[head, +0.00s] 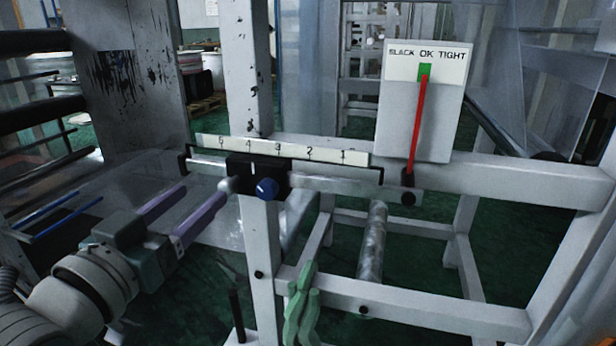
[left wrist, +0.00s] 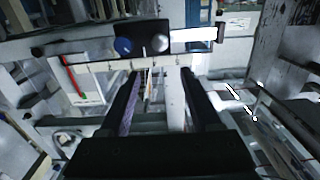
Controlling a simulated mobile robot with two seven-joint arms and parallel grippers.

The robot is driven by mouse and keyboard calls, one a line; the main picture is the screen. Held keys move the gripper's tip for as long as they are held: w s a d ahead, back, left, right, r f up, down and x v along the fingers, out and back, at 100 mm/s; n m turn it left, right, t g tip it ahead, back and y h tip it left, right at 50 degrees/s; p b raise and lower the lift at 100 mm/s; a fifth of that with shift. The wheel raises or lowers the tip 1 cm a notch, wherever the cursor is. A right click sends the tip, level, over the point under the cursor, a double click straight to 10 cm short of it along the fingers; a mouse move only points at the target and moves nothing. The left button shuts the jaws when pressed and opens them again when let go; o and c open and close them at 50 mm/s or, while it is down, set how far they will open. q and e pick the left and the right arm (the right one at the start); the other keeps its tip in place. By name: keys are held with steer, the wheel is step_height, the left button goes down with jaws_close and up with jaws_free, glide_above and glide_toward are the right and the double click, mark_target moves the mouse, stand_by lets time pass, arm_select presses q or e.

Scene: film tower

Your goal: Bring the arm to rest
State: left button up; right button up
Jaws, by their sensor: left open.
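My left gripper (head: 205,193) comes in from the left and is open, its two purple-grey fingers apart with nothing between them. Its fingertips are left of the black sliding block (head: 243,172), apparently clear of it. The block has a blue knob (head: 267,188) in front and a pale rounded end on its left. In the left wrist view, my left fingers (left wrist: 161,72) point toward the numbered scale, with the block and blue knob (left wrist: 122,45) beyond. My right gripper is not in view.
The block sits on a rail under a numbered scale (head: 300,151). A gauge (head: 418,115) marked SLACK, OK, TIGHT has its red needle at the green mark. A white post (head: 247,70) and lower beam (head: 430,310) frame the space. A green object (head: 301,312) is at the bottom.

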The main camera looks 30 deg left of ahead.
arm_select(q)
steer(key=v, duration=0.2)
steer(key=shift+s, duration=0.3)
steer(key=s+d+r+m+g+h+p, duration=0.25)
steer(key=d+r+g+p, duration=0.45)
steer(key=p, duration=0.6)
steer(key=s+d+r+m+g+h+p, duration=0.1)
steer(key=s+d+r+g+p, duration=0.25)
steer(key=s+r+p, duration=0.2)
steer(key=s+d+r+m+g+h+p, duration=0.1)
steer(key=s+d+r+m+g+p, duration=0.15)
steer(key=s+r+g+p, duration=0.3)
step_height(320, 180, up, 35)
steer(key=s+n+t+p, duration=0.1)
steer(key=t+p, duration=0.1)
steer(key=p, duration=3.4)
steer(key=shift+s+d, duration=0.15)
steer(key=shift+s, duration=0.15)
steer(key=shift+r, duration=0.15)
